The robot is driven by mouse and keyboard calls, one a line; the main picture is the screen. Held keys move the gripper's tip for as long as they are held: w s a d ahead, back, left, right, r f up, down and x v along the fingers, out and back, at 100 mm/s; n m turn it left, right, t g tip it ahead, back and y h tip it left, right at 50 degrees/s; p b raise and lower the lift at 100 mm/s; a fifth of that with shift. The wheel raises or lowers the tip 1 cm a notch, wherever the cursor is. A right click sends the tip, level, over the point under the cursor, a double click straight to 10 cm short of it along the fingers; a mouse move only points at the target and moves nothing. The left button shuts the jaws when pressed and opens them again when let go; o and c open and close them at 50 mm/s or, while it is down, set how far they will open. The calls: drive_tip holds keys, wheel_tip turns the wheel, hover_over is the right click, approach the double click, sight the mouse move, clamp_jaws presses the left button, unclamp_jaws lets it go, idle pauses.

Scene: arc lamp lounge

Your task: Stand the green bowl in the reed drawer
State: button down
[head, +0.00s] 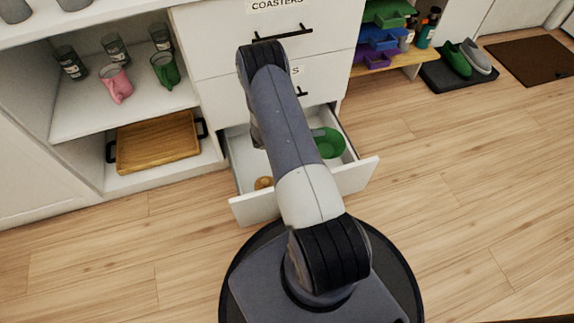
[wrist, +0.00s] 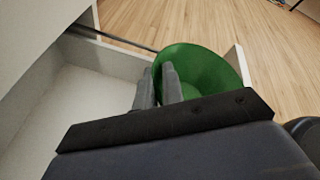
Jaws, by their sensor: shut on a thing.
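The green bowl (head: 330,142) shows at the right end of an open bottom drawer (head: 359,178), partly behind my arm. In the wrist view the bowl (wrist: 203,72) is between the drawer's walls, close to the right one. Whether its base touches the drawer floor is hidden. My gripper (wrist: 160,82) is shut on the bowl's near left wall, with its fingers over the rim. In the head view my arm hides the gripper. The open drawer's label is not visible, so I cannot read its name.
A small tan object (head: 263,183) lies at the drawer's left front. The upper drawers (head: 290,40) are closed, one labelled COASTERS.

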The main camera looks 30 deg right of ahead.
drive_tip(key=f+b, duration=0.2)
drive_tip(key=f, duration=0.3)
drive_tip(key=w+f+n+t+b, duration=0.1)
drive_tip(key=f+b, duration=0.2)
drive_tip(key=f, duration=0.3)
drive_tip(key=w+f+t+b, duration=0.1)
drive_tip(key=f+b, duration=0.1)
drive_tip(key=f, duration=0.4)
drive_tip(key=shift+d+f+n+b, duration=0.15)
drive_tip(key=shift+d+n+b, duration=0.1)
drive_tip(key=shift+n+b, duration=0.1)
drive_tip(key=c, duration=1.5)
unclamp_jaws()
drive_tip(key=p+v, duration=0.3)
drive_tip(key=v, duration=0.3)
drive_tip(key=shift+a+r, duration=0.15)
drive_tip(key=shift+r, duration=0.1)
drive_tip(key=shift+a+r, duration=0.1)
drive_tip(key=shift+a, duration=0.45)
